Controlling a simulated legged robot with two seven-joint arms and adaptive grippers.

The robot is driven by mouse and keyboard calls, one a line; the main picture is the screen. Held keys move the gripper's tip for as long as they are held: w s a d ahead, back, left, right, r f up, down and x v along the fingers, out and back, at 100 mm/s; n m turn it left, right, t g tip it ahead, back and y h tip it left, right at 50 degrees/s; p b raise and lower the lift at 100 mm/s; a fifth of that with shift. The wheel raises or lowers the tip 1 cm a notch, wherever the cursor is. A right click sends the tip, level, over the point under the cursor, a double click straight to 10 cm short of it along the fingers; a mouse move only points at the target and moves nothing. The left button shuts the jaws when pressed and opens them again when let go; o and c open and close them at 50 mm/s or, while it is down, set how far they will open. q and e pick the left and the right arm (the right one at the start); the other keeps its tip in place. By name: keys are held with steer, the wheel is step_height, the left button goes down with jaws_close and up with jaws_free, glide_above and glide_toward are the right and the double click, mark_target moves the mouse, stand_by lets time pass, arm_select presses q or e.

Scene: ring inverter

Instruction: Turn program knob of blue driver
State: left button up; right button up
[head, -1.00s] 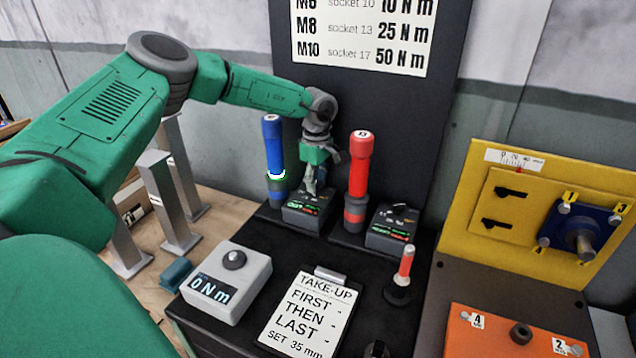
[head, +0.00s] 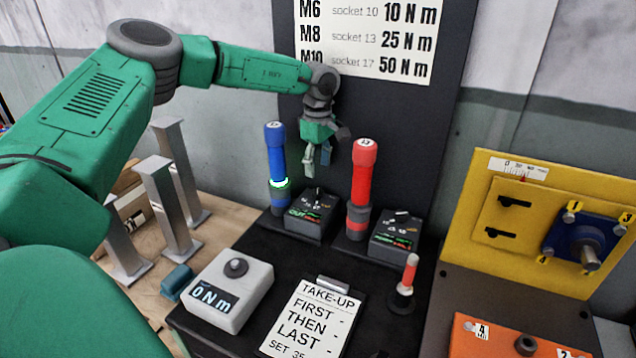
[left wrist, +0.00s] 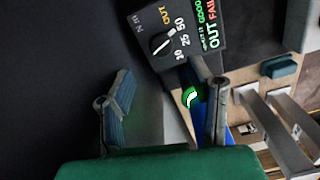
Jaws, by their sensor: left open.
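The blue driver (head: 277,160) stands upright with a lit green ring. Its dark box (head: 312,222) stands beside it at the foot of the black board. The program knob (head: 317,195) is on top of the box. In the left wrist view, the black knob (left wrist: 161,44) has a white pointer line, with 10, 25, 50 and OUT marked around it; I cannot tell for certain which mark it points to. My left gripper (head: 317,160) is open and empty above the box, apart from the knob. Its two fingers (left wrist: 168,95) also show in the wrist view. My right gripper is out of view.
The red driver (head: 362,175) and its box (head: 397,235) stand close on the right. A grey torque display (head: 228,290) reading 0 Nm and a take-up card (head: 311,318) lie in front. Grey metal posts (head: 165,205) stand at left, a yellow panel (head: 540,220) at right.

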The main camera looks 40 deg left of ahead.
arm_select(q)
step_height(320, 180, up, 4)
steer(key=shift+a+r, duration=0.1)
steer(key=shift+r, duration=0.05)
stand_by(0.6)
